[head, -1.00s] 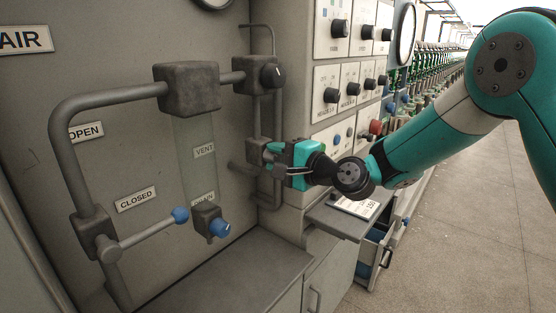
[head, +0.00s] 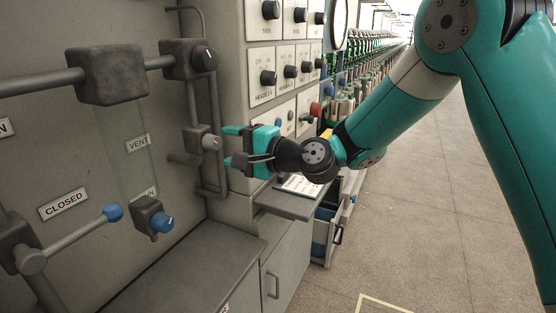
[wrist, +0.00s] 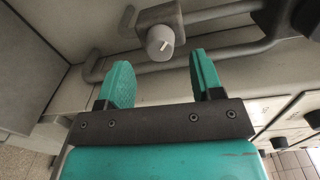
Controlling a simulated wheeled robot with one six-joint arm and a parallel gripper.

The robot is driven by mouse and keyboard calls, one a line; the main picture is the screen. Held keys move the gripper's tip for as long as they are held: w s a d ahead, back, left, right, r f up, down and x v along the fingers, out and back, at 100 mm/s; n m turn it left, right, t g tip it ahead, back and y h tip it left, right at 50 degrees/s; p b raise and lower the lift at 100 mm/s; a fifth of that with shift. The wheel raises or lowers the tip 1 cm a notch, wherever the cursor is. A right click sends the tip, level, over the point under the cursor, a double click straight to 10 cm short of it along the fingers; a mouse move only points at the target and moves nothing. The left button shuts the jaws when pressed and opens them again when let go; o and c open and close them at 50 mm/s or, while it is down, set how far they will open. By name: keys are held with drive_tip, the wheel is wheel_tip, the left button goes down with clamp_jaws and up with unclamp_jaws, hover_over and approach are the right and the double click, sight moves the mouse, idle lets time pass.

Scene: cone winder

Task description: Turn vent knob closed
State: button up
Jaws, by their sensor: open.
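A small grey knob with a white mark (head: 210,143) sits on a square valve block on the thin pipe, right of the VENT label (head: 138,143). It also shows in the wrist view (wrist: 160,42), its mark slightly tilted from the picture's horizontal. My gripper (head: 231,146) is open and empty, just right of the knob and pointing at it. In the wrist view the fingers (wrist: 160,66) are spread to either side below the knob, with a visible gap and no contact.
A black knob (head: 204,58) is above. Panels of knobs with a red button (head: 315,109) stand behind my gripper. Open floor (head: 430,220) lies right.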

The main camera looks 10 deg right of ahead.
drive_tip(key=b+v, duration=0.3)
drive_tip(key=v, duration=1)
drive_tip(key=s+a+n+g+h, duration=0.1)
drive_tip(key=s+a+n+g, duration=0.35)
drive_tip(key=s+n, duration=0.3)
drive_tip(key=s+d+f+n+g+h+p, duration=0.1)
drive_tip(key=s+d+f+n+g+h, duration=0.1)
drive_tip(key=s, duration=0.6)
drive_tip(key=s+d+f+n+g+h+p, duration=0.1)
drive_tip(key=s+d+n+g+h, duration=0.3)
drive_tip(key=s, duration=0.4)
drive_tip(key=d+f+n+h, duration=0.1)
drive_tip(key=n+h, duration=0.1)
drive_tip(key=shift+s+h+p, duration=0.3)
drive_tip(key=shift+s+p, duration=0.05)
drive_tip(key=shift+p, duration=0.05)
